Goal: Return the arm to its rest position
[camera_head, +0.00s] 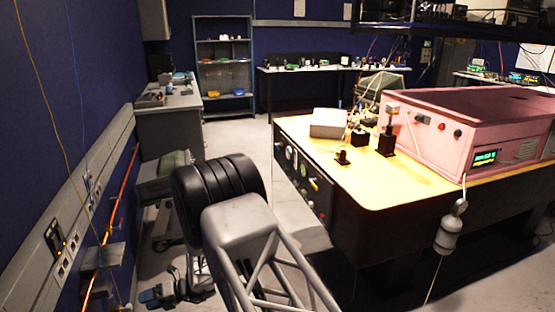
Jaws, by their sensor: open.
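A grey block with an open strut frame and a black ribbed rounded part at its end stands in the lower middle of the head view; it looks like part of my own arm. It reaches up from the bottom edge, left of the wooden-topped bench (405,187). No gripper fingers show in this view, so my gripper and anything near it are out of sight.
The bench carries a pink instrument box (430,135), a small grey box (328,123) and small black mounts. A wall with a grey cable trunk (75,235) runs along the left. A grey cabinet (170,120) and shelves (224,80) stand behind. Floor shows between.

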